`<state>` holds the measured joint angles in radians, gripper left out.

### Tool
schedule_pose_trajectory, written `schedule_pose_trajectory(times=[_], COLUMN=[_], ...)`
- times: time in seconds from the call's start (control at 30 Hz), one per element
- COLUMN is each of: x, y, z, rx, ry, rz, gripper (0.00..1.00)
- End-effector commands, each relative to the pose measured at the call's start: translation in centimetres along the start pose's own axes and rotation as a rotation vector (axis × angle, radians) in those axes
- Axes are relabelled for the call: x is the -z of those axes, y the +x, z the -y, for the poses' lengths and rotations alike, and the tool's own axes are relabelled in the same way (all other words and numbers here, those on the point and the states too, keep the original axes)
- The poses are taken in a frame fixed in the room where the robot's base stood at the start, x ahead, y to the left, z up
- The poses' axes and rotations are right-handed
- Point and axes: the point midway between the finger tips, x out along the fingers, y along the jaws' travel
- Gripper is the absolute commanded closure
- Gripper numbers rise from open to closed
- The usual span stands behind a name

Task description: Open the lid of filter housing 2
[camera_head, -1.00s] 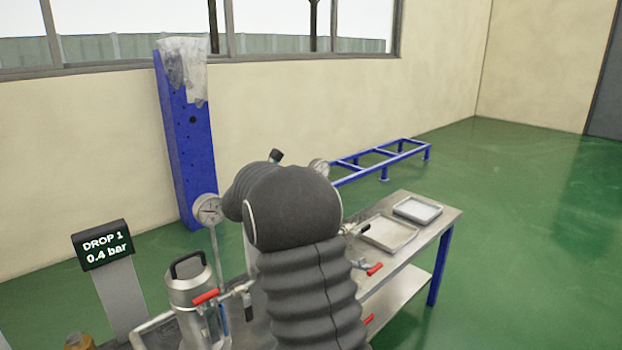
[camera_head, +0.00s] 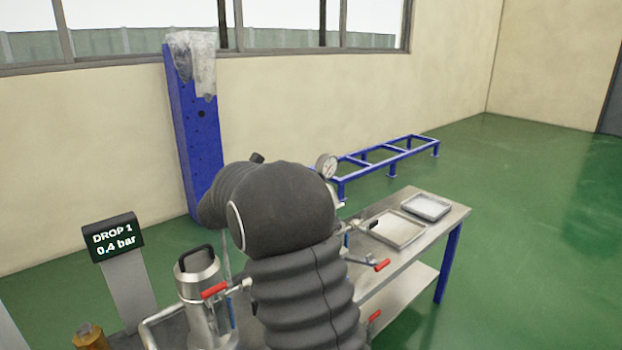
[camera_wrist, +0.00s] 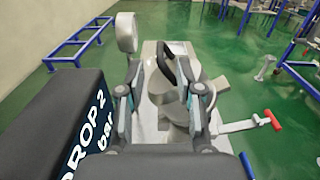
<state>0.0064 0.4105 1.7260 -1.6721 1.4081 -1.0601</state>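Filter housing 2 (camera_wrist: 178,110) is a metal vessel beside the "DROP 2" display (camera_wrist: 82,125) in the wrist view. Its lid carries a dark loop handle (camera_wrist: 166,62). My gripper (camera_wrist: 164,80) is open, with its two fingers apart and the handle between them in the picture. I cannot tell how far above the lid the fingertips are, and no contact shows. The display's pressure number is hidden. In the head view my arm covers the gripper and housing 2.
Another metal housing (camera_head: 203,290) with a black handle and red valve lever (camera_head: 214,290) stands left, by the "DROP 1 0.4 bar" display (camera_head: 113,238). A red lever (camera_wrist: 272,119) sticks out right of housing 2. Two trays (camera_head: 398,229) lie on the bench's right end.

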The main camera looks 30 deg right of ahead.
Motion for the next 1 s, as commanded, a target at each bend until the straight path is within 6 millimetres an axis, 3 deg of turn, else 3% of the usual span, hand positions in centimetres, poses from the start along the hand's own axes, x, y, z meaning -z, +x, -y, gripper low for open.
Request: schedule_pose_trajectory(times=[0.1, 0.3, 0.87, 1.0], x=[0.0, 0.1, 0.1, 0.0], y=[-2.1, -3.8, -4.1, -4.1], z=[-0.1, 0.0, 0.0, 1.0], rx=[-0.003, -0.001, 0.000, 0.008], ry=[-0.001, -0.001, 0.000, 0.032], rz=[0.000, 0.000, -0.001, -0.032], gripper=[0.65, 0.65, 0.65, 0.65])
